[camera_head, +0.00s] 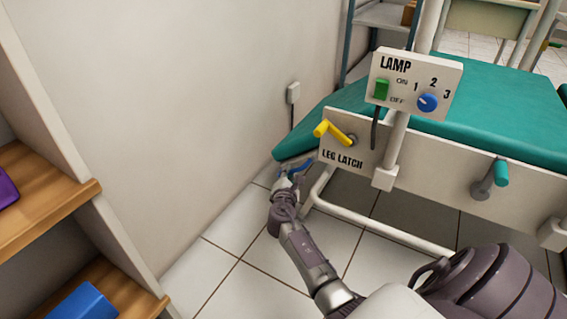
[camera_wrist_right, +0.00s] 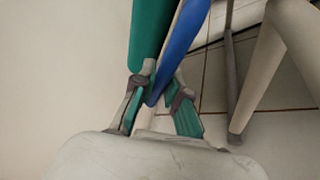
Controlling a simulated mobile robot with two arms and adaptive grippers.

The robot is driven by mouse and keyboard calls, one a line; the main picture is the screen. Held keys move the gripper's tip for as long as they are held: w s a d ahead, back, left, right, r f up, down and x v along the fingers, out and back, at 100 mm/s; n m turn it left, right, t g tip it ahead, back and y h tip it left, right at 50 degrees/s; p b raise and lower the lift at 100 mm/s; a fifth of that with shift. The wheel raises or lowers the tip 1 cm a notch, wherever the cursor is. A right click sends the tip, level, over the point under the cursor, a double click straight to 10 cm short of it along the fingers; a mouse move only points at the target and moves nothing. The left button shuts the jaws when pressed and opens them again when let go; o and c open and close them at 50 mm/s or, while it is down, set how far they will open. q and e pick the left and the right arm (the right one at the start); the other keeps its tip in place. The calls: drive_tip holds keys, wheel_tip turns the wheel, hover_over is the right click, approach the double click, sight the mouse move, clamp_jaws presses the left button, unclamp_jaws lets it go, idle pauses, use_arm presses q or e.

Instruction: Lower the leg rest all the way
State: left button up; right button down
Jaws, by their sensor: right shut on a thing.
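The teal leg rest (camera_head: 318,127) is at the left end of the dental chair and slopes down to the left. A blue bar (camera_head: 302,167) is at its lower end. My right gripper (camera_head: 288,174) reaches up to this end from below. In the right wrist view the blue bar (camera_wrist_right: 183,45) runs down between my fingers (camera_wrist_right: 155,95), beside the teal pad (camera_wrist_right: 150,35), and the gripper is shut on it. The yellow leg latch lever (camera_head: 335,132) is tilted on the white side panel (camera_head: 430,175), above the words LEG LATCH. My left gripper is out of view.
A lamp control box (camera_head: 415,82) with a green switch and a blue knob stands on a post before the chair. A teal-handled crank (camera_head: 490,180) is at right. A wooden shelf (camera_head: 40,200) and wall border the left. Tiled floor (camera_head: 235,225) lies below.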

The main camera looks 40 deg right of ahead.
drive_tip(key=shift+s+d+f, duration=0.1)
drive_tip(key=shift+s+f, duration=0.15)
drive_tip(key=shift+f, duration=0.15)
drive_tip(key=c, duration=1.2)
unclamp_jaws()
drive_tip(key=shift+s, duration=0.1)
drive_tip(key=shift+r, duration=0.1)
